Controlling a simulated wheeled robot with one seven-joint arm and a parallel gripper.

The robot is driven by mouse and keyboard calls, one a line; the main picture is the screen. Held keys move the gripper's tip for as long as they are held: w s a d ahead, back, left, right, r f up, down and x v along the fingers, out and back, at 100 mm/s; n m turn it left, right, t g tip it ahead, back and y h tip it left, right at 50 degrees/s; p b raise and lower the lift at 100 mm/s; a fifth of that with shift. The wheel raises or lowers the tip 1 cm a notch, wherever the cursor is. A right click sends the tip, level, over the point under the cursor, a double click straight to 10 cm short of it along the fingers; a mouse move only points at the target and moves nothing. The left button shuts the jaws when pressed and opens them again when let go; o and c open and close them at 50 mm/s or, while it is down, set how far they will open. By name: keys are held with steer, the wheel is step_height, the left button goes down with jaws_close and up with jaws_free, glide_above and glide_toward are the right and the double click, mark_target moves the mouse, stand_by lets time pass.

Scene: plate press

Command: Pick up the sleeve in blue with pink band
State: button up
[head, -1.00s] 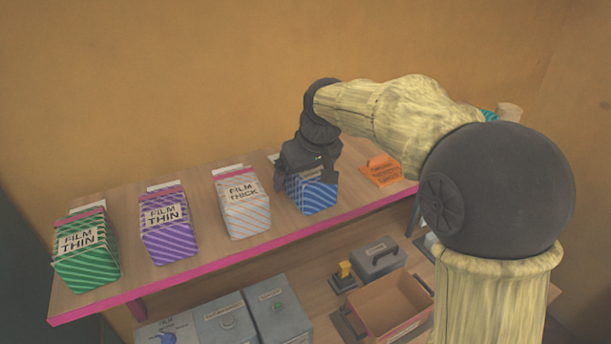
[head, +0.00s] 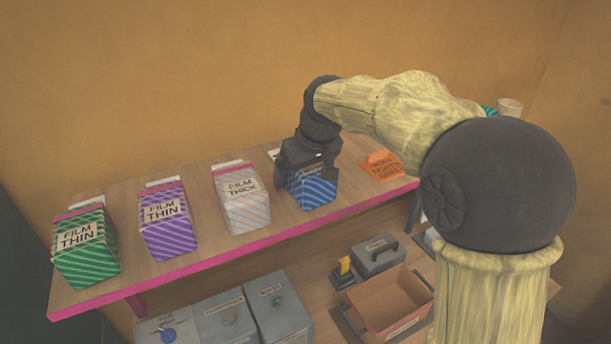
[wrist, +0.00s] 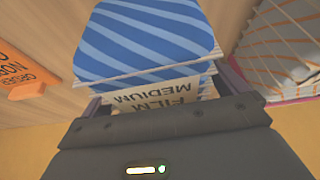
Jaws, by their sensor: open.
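The blue striped sleeve (head: 312,196) stands on the upper shelf, fourth from the left in the row. In the wrist view its striped face (wrist: 145,40) fills the top middle, with a cream label reading "FILM MEDIUM" (wrist: 155,95) upside down. Its pink band is not visible; my gripper covers the upper part. My gripper (head: 304,178) is open over the sleeve, with one finger on each side of it. I cannot tell whether the fingers touch it.
A grey striped "FILM THICK" sleeve (head: 243,205) stands just left, then purple (head: 168,230) and green (head: 86,255) "FILM THIN" sleeves. An orange sign (head: 381,166) lies to the right. Below are grey control boxes (head: 280,312) and an orange-brown open tray (head: 392,312).

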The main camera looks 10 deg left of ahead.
steer(key=c, duration=1.2)
steer(key=shift+c, duration=0.2)
steer(key=shift+r, duration=0.1)
step_height(320, 180, up, 10)
steer(key=shift+r+b, duration=0.15)
steer(key=shift+b, duration=0.35)
steer(key=shift+a, duration=0.1)
